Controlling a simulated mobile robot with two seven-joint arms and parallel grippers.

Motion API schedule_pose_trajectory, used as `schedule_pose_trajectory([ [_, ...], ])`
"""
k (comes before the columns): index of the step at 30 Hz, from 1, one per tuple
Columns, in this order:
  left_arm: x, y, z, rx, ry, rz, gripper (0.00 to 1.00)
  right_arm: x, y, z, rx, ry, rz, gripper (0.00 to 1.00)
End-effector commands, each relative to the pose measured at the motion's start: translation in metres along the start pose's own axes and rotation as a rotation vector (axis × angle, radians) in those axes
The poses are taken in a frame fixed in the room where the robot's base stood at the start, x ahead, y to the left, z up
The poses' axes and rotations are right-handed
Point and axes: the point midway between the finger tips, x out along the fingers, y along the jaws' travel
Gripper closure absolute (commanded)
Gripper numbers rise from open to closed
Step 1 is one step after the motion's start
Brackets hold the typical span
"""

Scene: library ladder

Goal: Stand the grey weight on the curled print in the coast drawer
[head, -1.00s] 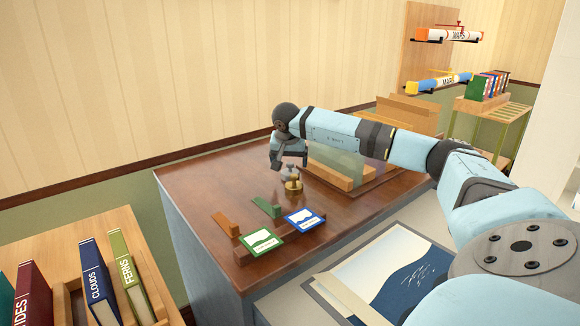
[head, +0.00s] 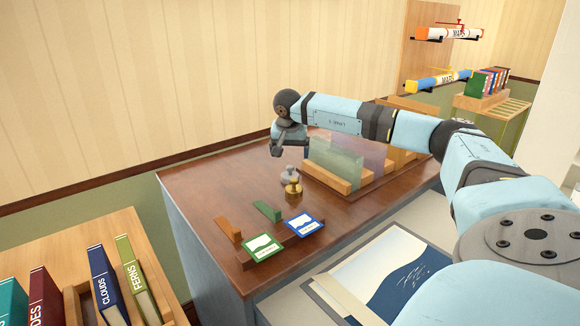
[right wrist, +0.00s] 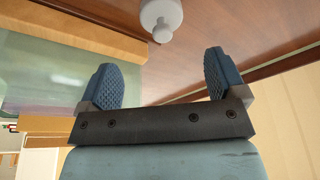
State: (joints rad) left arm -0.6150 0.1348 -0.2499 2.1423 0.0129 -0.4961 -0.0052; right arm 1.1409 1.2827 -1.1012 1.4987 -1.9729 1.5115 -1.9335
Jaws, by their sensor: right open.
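The grey weight (head: 288,176) stands upright on the brown cabinet top, just behind a brass weight (head: 293,190). It also shows in the right wrist view (right wrist: 162,16), beyond the fingertips. My right gripper (head: 279,148) is open and empty, above and behind the grey weight and apart from it. Its two blue fingers show spread in the right wrist view (right wrist: 162,72). The blue and cream print (head: 392,282) lies in the open pale drawer at the lower right, partly hidden by my right arm. The drawer's label is not visible. My left gripper is not in view.
A wooden rack (head: 330,178) with translucent panels stands right of the weights. Green-edged (head: 263,247) and blue-edged (head: 304,224) cards lie near the cabinet's front. A bookshelf (head: 160,275) is at the lower left. Bare cabinet top lies left of the weights.

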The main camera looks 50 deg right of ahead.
Motion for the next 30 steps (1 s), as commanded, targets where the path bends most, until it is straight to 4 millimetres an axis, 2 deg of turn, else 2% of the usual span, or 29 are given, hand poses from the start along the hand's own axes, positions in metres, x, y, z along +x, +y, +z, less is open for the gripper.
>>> schedule_pose_trajectory([
  [1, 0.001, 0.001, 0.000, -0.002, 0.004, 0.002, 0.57, 0.012, 0.000, 0.001, 0.000, 0.000, 0.000, 0.10],
  [3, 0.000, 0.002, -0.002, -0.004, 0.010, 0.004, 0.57, 0.024, 0.000, 0.001, 0.000, 0.000, 0.000, 0.10],
  [8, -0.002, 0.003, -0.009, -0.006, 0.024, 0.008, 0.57, 0.040, -0.001, 0.000, 0.001, 0.001, -0.001, 0.10],
  [14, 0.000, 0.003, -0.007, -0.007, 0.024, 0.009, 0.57, 0.051, -0.001, 0.001, -0.001, 0.000, 0.000, 0.10],
  [21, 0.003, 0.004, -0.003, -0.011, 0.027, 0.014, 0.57, 0.087, -0.003, 0.003, 0.000, 0.000, 0.000, 0.10],
  [24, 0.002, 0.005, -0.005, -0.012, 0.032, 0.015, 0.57, 0.094, -0.003, 0.002, 0.000, 0.001, -0.002, 0.10],
  [30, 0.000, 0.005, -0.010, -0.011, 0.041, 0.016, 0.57, 0.094, -0.003, 0.002, 0.000, 0.001, -0.002, 0.10],
])
